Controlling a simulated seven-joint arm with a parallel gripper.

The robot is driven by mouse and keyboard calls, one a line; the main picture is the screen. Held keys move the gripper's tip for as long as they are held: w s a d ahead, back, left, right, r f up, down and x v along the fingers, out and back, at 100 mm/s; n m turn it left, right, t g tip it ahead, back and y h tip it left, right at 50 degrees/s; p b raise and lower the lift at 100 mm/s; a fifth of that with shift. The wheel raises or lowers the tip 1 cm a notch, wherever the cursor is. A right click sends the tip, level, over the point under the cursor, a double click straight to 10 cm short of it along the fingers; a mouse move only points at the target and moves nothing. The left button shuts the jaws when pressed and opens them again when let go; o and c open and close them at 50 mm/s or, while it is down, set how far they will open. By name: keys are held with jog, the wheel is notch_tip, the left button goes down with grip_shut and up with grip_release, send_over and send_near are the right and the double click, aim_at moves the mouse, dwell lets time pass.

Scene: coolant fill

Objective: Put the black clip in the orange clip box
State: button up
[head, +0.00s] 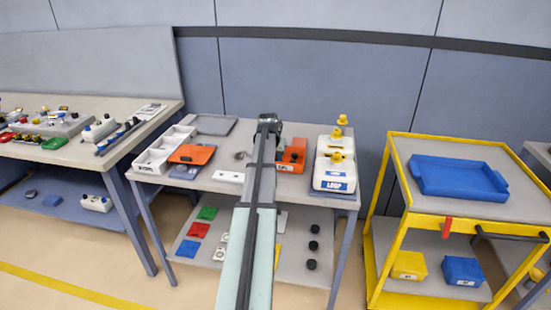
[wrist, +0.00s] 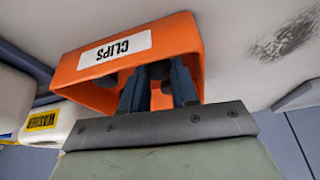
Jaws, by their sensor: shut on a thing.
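The orange clip box (wrist: 190,38), with a white CLIPS label, fills the upper middle of the wrist view and appears upside down there. In the head view the orange clip box (head: 299,150) stands on the middle table, just right of my arm. My gripper (wrist: 158,72) has its two dark fingers reaching into the box's open side. A small dark piece, apparently the black clip (wrist: 159,70), shows between the fingertips, partly hidden by them. Another dark round piece (wrist: 108,80) shows inside the box. My arm hides the gripper in the head view.
White containers (head: 334,170) with yellow caps stand right of the box. A white divided tray (head: 162,150) and an orange flat item (head: 192,154) lie left. A yellow cart (head: 400,150) with a blue tray (head: 457,177) stands at the right.

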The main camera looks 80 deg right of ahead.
jog(key=shift+f, duration=0.35)
jog(key=o, duration=0.7)
jog(key=shift+o, duration=0.2)
jog(key=shift+r, duration=0.1)
jog(key=v, duration=1.2)
